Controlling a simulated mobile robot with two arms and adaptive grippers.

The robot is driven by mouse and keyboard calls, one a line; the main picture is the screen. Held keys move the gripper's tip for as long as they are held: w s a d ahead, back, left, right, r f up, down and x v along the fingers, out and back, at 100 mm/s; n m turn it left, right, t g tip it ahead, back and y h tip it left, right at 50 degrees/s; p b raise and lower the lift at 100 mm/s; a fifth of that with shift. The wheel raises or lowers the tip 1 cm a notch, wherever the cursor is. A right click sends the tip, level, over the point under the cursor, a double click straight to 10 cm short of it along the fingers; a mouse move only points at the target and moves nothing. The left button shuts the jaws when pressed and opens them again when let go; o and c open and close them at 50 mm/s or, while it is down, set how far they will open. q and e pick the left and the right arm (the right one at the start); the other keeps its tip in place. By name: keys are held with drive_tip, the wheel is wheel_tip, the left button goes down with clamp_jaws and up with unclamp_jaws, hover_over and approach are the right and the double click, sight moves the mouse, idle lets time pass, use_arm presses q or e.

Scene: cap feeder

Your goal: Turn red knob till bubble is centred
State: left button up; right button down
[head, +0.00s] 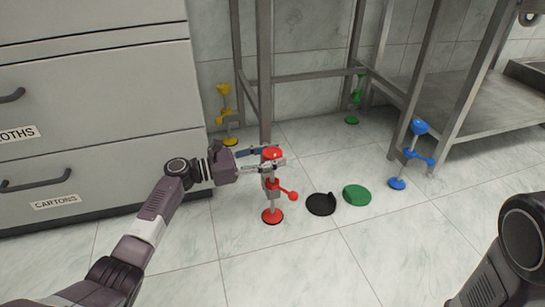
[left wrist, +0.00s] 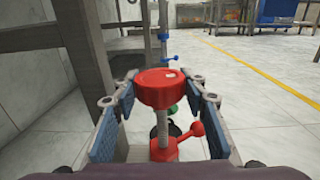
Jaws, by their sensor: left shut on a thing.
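The red knob (head: 272,153) is the round top of an upright threaded foot at the front corner of a metal table. In the left wrist view, the knob (left wrist: 163,94) has a small pale mark on top. My left gripper (head: 274,160) is shut on the knob, with one finger on each side. Below it are a red side lever (head: 288,194) and a red floor pad (head: 271,216). I cannot make out a bubble in either view. My right gripper is out of view; only part of my right arm shows at the right edge.
A yellow foot (head: 226,113), a green foot (head: 355,98) and a blue foot (head: 410,154) stand at other legs. A black disc (head: 320,204) and a green disc (head: 356,195) lie right of the red foot. A drawer cabinet (head: 95,110) stands left. The front floor is clear.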

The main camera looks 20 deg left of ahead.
use_arm(q)
drive_tip(key=shift+f+m+g+h+b, duration=0.1)
drive_tip(key=shift+m+g+h+b, duration=0.75)
drive_tip(key=shift+g, duration=0.65)
drive_tip(key=shift+d+m+g, duration=0.1)
drive_tip(key=shift+m+g, duration=0.3)
drive_tip(key=shift+m, duration=0.05)
drive_tip(key=shift+s+g+h, duration=0.1)
drive_tip(key=shift+g+h, duration=0.15)
drive_tip(key=shift+g, duration=0.15)
drive_tip(key=o, duration=1.2)
drive_tip(key=shift+t, duration=0.4)
